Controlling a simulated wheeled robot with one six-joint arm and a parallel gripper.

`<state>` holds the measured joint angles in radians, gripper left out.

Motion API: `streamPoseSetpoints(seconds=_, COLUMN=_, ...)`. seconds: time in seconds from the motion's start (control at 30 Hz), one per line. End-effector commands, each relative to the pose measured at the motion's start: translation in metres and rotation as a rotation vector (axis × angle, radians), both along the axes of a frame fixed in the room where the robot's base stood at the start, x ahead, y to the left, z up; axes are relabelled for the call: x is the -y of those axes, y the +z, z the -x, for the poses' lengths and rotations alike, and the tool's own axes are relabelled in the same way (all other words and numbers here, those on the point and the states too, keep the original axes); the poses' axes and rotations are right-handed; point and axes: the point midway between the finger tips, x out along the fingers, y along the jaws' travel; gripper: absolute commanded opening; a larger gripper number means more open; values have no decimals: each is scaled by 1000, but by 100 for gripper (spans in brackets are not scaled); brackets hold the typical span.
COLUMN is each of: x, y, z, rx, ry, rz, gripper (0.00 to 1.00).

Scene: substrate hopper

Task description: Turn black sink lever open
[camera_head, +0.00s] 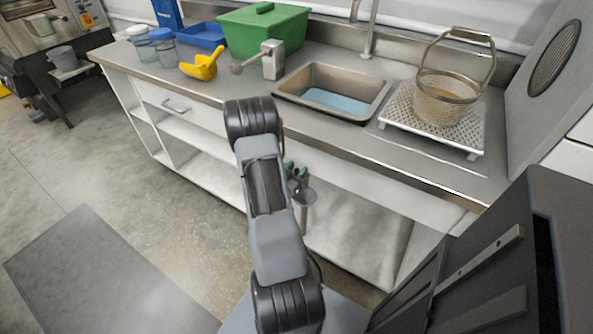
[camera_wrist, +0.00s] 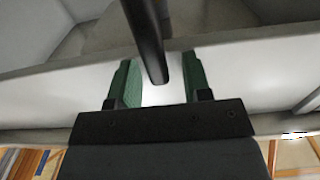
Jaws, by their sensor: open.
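In the wrist view a black lever (camera_wrist: 148,38) comes in from the top edge, and its rounded end lies between the green fingers of my gripper (camera_wrist: 162,70). The fingers are open, with a gap on each side of the lever. In the head view my gripper (camera_head: 296,171) shows as small green fingers in front of the counter's lower front, partly behind my arm. I cannot make out the lever there. The steel sink (camera_head: 385,97) is set in the counter above and holds bluish water. Its faucet (camera_head: 369,40) stands behind it.
The counter carries a green box (camera_head: 262,32), blue crate (camera_head: 203,38), yellow scoop (camera_head: 203,65), grey metal device (camera_head: 272,62) and mesh basket (camera_head: 443,100) on a perforated stand (camera_head: 400,117). Open shelves (camera_head: 345,228) are below. A dark cabinet (camera_head: 480,262) stands at right.

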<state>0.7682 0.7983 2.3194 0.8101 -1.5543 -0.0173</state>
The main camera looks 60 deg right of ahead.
Motion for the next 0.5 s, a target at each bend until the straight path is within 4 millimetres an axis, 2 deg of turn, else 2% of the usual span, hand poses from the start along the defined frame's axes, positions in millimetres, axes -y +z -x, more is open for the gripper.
streamPoseSetpoints(seconds=0.33, x=3, y=0, z=0, rx=0, ry=0, rz=0, gripper=45)
streamPoseSetpoints(seconds=0.5, x=3, y=0, z=0, rx=0, ry=0, rz=0, gripper=29)
